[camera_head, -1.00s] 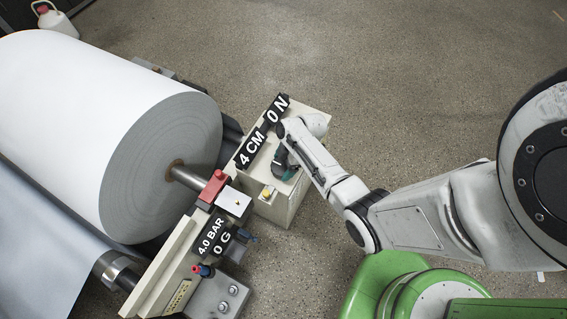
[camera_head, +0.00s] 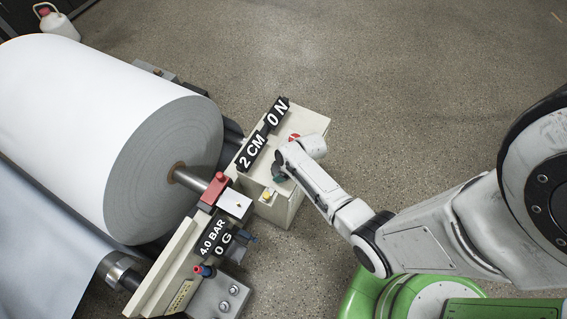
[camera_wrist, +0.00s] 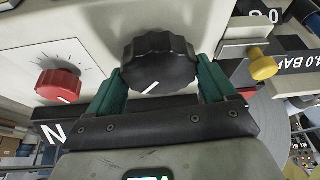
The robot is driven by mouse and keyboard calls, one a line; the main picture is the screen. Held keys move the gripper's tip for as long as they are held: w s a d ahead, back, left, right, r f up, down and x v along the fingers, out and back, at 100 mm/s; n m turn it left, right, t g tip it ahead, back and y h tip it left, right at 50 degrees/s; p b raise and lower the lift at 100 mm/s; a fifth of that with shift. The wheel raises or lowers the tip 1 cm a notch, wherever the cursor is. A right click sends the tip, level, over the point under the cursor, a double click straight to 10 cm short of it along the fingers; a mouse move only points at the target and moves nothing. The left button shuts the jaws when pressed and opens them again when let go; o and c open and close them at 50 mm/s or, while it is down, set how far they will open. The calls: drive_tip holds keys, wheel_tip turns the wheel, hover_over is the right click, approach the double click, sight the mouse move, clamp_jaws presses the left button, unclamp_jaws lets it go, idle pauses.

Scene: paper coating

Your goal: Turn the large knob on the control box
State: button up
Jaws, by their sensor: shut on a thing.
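The control box (camera_head: 309,123) is a cream box beside the paper roll, with black labels reading "2 CM" (camera_head: 252,151) and "0 N" (camera_head: 279,111) along its top. The large knob (camera_wrist: 158,62) is black and ridged, with a white pointer line near its lower edge in the wrist view. My gripper (camera_wrist: 158,82) has green fingers, one on each side of the large knob, and is shut on it. In the head view my arm hides the knob and most of the gripper.
A smaller red knob (camera_wrist: 58,86) with a dial scale sits left of the large knob in the wrist view. A yellow knob (camera_wrist: 263,64) sits to the right. A big white paper roll (camera_head: 90,120) stands left of the box. Open floor (camera_head: 420,80) lies right.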

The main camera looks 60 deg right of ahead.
drive_tip(key=shift+m+h, duration=0.3)
drive_tip(key=shift+m, duration=0.6)
drive_tip(key=o, duration=0.9)
drive_tip(key=shift+c, duration=0.2)
drive_tip(key=p+v, duration=0.1)
drive_tip(key=v, duration=0.9)
drive_tip(key=shift+a+r+p, duration=0.15)
drive_tip(key=shift+r+p, duration=0.2)
drive_tip(key=shift+r, duration=0.05)
drive_tip(key=shift+s, duration=0.1)
